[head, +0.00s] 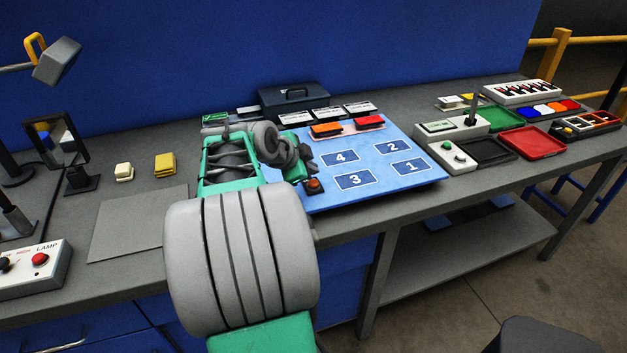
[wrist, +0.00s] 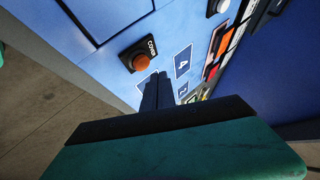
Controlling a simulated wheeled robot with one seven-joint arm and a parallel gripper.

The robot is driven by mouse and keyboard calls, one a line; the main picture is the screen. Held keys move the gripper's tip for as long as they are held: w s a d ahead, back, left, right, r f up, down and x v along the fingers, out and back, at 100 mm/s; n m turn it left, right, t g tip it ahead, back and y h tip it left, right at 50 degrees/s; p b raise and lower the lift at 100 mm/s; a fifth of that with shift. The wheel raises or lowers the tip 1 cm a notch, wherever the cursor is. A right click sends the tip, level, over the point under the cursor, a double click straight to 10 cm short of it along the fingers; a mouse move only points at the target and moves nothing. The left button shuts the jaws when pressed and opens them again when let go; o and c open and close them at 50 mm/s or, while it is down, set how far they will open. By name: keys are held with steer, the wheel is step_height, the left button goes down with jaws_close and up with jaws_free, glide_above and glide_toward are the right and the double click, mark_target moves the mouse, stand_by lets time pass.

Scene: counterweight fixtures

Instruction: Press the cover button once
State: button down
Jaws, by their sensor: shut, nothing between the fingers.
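The cover button is an orange-red dome on a small black base with a white label; it shows in the wrist view (wrist: 142,62) and, small, in the head view (head: 314,185). It sits on the near left part of the blue board (head: 415,177). My gripper (wrist: 159,78) is shut and empty, its dark fingers together. In the wrist view the fingertips are just below and right of the button in the picture, and no contact is visible. In the head view my arm hides most of the gripper.
Numbered rectangles mark the board; red and orange blocks (head: 369,122) lie behind them. A dark case (head: 292,101) stands at the back. A lamp box (head: 35,268) with a red button is at far left. Trays and a joystick box (head: 452,130) are right. A grey mat (head: 135,222) is bare.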

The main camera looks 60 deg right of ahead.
mark_target(311, 184)
step_height(311, 184, up, 4)
steer(key=shift+r+p, duration=0.15)
steer(key=shift+p, duration=0.7)
steer(key=w+a+f+n+t+y, duration=0.2)
steer(key=w+a+n, duration=0.5)
steer(key=a, duration=0.4)
steer(key=w+a+f+n+t+y, duration=0.1)
steer(key=w+a+n+t+y, duration=0.15)
steer(key=w+a+n, duration=0.65)
steer(key=s+a+f+n+y, duration=0.1)
steer(key=a+n, duration=0.3)
steer(key=a, duration=0.5)
steer(key=s+a+f+n+y, duration=0.2)
steer(key=s+a+n, duration=0.1)
steer(key=a, duration=0.6)
steer(key=s+a+f+n+y, duration=0.1)
steer(key=s+a+f+n, duration=0.1)
steer(key=a+n, duration=0.4)
steer(key=a, duration=0.4)
steer(key=shift+s+f, duration=0.25)
steer(key=shift+a+y, duration=0.1)
steer(key=shift+y, duration=0.15)
